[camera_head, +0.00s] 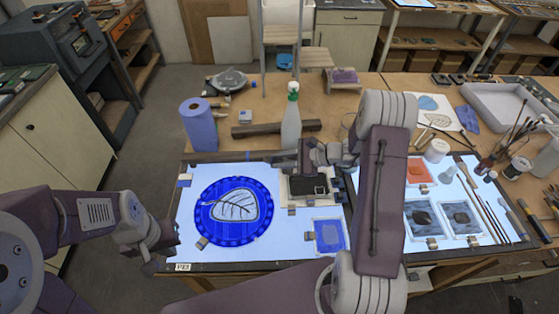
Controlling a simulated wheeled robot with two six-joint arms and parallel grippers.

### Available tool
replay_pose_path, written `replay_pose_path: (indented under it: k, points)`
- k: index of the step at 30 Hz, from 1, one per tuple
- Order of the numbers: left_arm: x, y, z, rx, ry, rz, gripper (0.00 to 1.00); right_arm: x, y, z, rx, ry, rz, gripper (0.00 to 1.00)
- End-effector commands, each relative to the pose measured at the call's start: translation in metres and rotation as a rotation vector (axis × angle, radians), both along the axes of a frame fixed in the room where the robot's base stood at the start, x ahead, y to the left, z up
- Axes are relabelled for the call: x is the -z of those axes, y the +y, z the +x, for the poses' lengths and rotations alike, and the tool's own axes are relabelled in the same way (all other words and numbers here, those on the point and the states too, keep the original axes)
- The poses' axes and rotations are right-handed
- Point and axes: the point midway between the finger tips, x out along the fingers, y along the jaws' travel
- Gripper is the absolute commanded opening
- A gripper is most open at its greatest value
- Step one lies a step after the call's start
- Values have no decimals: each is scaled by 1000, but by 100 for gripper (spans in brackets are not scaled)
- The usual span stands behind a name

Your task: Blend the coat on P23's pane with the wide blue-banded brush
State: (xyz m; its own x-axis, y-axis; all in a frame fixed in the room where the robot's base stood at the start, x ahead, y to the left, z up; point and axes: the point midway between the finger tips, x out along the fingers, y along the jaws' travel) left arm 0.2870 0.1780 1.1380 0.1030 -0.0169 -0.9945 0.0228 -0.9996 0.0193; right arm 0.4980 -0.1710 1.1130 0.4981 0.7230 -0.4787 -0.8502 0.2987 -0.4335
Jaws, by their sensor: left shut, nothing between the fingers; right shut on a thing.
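The pane with P23's label (183,267) lies on the lit table at left. On it is a round blue disc (205,213) with a ruffled rim and a pale leaf shape (237,204). My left gripper (165,242) is shut and empty, low at the table's left front edge beside the disc. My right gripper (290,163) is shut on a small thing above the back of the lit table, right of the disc. The thing is mostly hidden, and I cannot make out a blue band on it.
A dark tray (307,188) and a small blue pane (329,236) lie right of the disc. A spray bottle (291,125) and a blue roll (198,125) stand behind. Several brushes (491,215) lie on the right lit panel, beside grey panes (424,219).

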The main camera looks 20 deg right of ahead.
Motion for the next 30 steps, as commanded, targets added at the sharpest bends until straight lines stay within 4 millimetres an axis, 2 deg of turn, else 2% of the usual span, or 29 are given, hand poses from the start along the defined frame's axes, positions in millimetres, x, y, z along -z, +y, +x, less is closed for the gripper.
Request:
replay_pose_path:
  k: [8,15,23,30]
  points:
    - [0,0,0,0,0,0,0,0,-4,-1,2,-1,1,0]
    - [0,0,0,0,0,0,0,0,-25,-7,2,-1,0,0]
    - [0,0,0,0,0,0,0,1,-30,-9,1,0,1,0]
    - [-1,0,0,0,0,0,0,-1,-50,-14,2,-1,1,0]
